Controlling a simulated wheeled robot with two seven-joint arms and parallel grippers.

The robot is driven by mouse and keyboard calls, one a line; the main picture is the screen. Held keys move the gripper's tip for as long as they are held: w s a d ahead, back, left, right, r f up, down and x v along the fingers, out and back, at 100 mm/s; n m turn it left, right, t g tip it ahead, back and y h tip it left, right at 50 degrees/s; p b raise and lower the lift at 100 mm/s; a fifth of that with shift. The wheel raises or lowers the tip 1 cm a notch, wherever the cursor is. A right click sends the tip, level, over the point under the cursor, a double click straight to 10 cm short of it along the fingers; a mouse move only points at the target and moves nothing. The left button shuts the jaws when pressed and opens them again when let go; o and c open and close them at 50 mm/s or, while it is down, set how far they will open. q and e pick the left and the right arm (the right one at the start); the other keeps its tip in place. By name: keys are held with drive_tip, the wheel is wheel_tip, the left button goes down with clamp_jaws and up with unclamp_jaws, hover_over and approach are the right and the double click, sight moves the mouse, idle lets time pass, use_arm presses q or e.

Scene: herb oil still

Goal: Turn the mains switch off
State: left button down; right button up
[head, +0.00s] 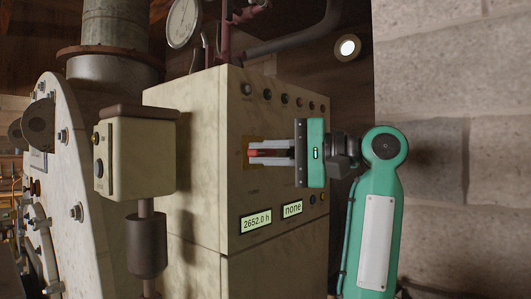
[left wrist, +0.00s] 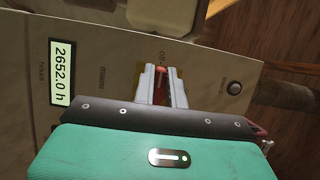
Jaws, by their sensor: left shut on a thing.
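The mains switch (head: 257,153) has a red handle on a yellow plate on the front of the beige cabinet (head: 215,170). It also shows in the left wrist view (left wrist: 160,72), with the word "mains" printed beside it and a small label, seemingly "off", past the fingertips. My left gripper (head: 253,152) reaches the cabinet front from the right in the head view. Its pale fingers are shut on the red handle, one on each side. They hide part of the handle and plate, so I cannot tell the switch's exact position. My right gripper is not in view.
Two lit displays (head: 256,221) below the switch read "2652.0 h" and "none". A row of knobs (head: 284,98) runs along the cabinet's top. A beige box (head: 140,155) on a post stands to the left. A stone wall (head: 450,110) is on the right.

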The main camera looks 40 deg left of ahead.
use_arm(q)
drive_tip(key=shift+w+a+r, duration=0.1)
drive_tip(key=shift+w+r, duration=0.05)
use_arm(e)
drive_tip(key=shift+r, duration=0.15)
use_arm(q)
drive_tip(key=c, duration=1.5)
unclamp_jaws()
drive_tip(key=shift+o, duration=0.2)
drive_tip(key=shift+w+a+f, duration=0.2)
drive_tip(key=shift+w+f, duration=0.05)
drive_tip(key=shift+w, duration=0.15)
drive_tip(key=shift+s+d+r, duration=0.1)
drive_tip(key=shift+s+d, duration=0.1)
drive_tip(key=shift+s, duration=0.05)
drive_tip(key=v, duration=1.3)
drive_tip(key=shift+w+d, duration=0.15)
drive_tip(key=shift+d, duration=0.2)
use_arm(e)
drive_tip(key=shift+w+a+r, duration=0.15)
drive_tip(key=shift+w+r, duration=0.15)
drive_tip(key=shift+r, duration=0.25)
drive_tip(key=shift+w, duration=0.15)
